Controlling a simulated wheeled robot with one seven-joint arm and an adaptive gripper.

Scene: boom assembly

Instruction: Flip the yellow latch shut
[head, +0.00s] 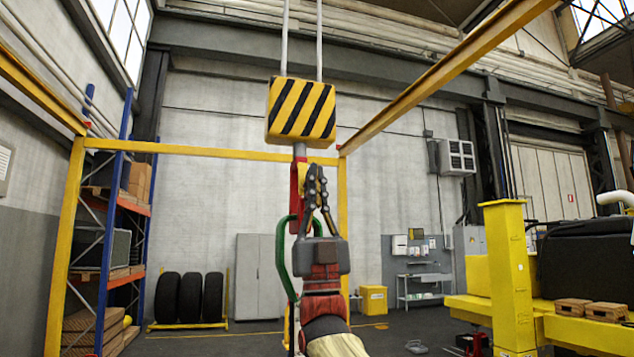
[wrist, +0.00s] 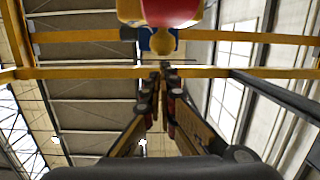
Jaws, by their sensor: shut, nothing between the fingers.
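A crane block (head: 300,112) with yellow and black stripes hangs from two cables. Below it, a grey shank leads to a red hook (head: 294,180), partly hidden by my gripper. A small yellow piece (head: 302,174), which looks like the latch, shows against the red beside my fingers; I cannot tell its angle. My gripper (head: 316,170) points up, with its fingers together and empty, just right of the hook. In the wrist view, the fingertips (wrist: 164,68) meet below a blurred red and yellow part (wrist: 170,10) at the top edge. A green sling (head: 282,260) hangs left of my arm.
A yellow gantry beam (head: 220,147) runs behind the hook. A blue and orange rack (head: 120,210) stands left, with tyres (head: 190,297) beside it. A yellow machine post (head: 508,270) is at right. The air around the hook looks free.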

